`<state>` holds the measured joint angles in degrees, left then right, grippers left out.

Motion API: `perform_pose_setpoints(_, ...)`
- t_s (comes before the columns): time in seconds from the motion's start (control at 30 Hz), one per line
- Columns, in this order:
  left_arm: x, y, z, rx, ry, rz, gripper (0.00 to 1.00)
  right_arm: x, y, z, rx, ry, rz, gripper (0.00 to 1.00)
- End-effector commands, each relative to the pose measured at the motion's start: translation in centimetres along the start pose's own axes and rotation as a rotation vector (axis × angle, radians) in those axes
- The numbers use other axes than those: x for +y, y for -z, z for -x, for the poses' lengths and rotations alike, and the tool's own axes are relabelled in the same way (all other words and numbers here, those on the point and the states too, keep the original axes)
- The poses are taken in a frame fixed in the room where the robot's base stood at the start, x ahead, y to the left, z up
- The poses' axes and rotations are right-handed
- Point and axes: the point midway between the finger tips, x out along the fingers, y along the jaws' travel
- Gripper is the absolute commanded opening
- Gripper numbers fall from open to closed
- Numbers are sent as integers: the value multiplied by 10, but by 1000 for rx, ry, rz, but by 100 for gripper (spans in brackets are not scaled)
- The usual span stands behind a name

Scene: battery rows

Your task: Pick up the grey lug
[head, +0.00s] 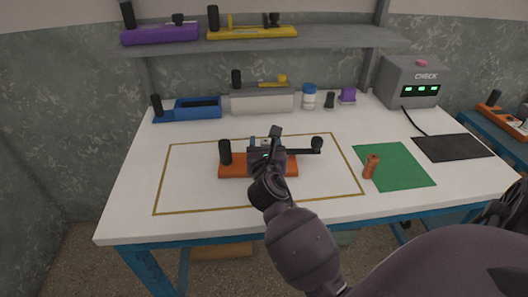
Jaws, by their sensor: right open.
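My right gripper (268,150) is over the middle of an orange holder (231,170), with its arm coming in from the lower right. Its jaws are open, and it covers much of the holder's middle. I cannot make out a grey lug for certain; small grey and bluish parts beside the jaws are too small and too covered to name. The holder has a black upright grip (225,152) at its left end and a black knob (316,144) near its right end. My left gripper is not in view.
A yellow outline (160,185) surrounds the holder on the white table (135,205). A green mat (405,172) with a brown cylinder (371,166), a black mat (455,148) and a grey CHECK box (408,80) are at right. Blue (188,109) and pale grey (262,101) holders stand behind.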

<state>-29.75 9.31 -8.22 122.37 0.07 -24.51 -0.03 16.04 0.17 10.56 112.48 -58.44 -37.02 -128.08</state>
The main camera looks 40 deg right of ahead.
Motion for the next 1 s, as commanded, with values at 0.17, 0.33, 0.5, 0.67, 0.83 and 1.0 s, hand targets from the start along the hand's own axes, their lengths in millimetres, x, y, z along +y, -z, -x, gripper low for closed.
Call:
perform_pose_setpoints(0.17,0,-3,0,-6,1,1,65,0,1,-9,1,0,1,55)
perform_pose_setpoints(0.33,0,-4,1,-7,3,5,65,0,0,-9,0,0,0,55)
perform_pose_setpoints(0.5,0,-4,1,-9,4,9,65,0,0,-8,0,0,0,32)
perform_pose_setpoints(0.67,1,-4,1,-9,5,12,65,0,0,-8,0,0,0,8)
perform_pose_setpoints(0.83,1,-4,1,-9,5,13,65,0,0,-8,0,0,0,0)
perform_pose_setpoints(1.0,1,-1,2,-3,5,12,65,0,-4,-8,-2,0,-2,0)
